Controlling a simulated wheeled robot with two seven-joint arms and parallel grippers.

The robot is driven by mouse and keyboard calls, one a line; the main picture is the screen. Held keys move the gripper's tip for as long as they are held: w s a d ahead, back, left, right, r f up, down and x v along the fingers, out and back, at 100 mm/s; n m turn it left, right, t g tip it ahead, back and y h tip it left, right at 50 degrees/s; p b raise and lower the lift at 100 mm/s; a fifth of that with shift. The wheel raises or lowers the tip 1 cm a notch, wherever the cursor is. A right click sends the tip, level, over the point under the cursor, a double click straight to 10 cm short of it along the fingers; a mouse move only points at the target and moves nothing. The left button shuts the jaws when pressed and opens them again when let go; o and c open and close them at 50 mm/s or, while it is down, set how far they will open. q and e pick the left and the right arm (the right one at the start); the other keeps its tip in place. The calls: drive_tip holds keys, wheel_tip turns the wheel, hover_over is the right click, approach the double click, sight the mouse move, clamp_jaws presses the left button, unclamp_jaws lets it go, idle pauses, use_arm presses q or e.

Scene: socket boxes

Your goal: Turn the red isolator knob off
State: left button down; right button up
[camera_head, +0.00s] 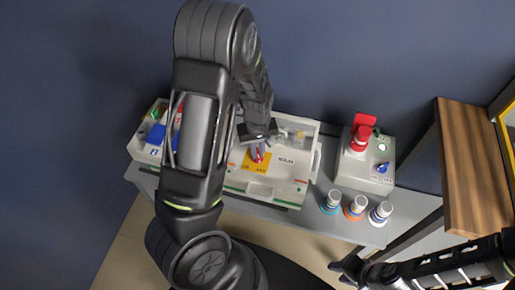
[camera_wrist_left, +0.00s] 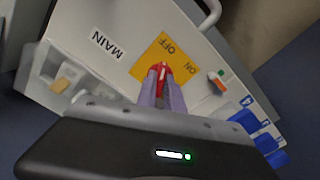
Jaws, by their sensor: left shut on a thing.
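The red isolator knob (camera_wrist_left: 162,72) sits on a yellow plate (camera_wrist_left: 150,58) marked ON and OFF in the left wrist view. The plate is on a pale panel with the word MAIN beside it. My left gripper (camera_wrist_left: 163,84) is shut on the red knob, one finger on each side. In the head view the yellow plate (camera_head: 257,160) is partly covered by my left gripper (camera_head: 259,152). My right gripper (camera_head: 349,268) is low on the right, away from the boxes; its fingers are too small to judge.
A wooden shelf (camera_head: 470,165) is further right.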

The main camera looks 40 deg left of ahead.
sight(258, 153)
use_arm(q)
drive_tip(key=shift+n+p, duration=0.55)
drive_tip(key=shift+n, duration=1.05)
drive_tip(key=c, duration=1.5)
unclamp_jaws()
drive_tip(key=shift+o, duration=0.2)
wheel_tip(258, 153, up, 8)
drive_tip(key=shift+f+p, duration=0.1)
drive_tip(key=shift+p, duration=0.35)
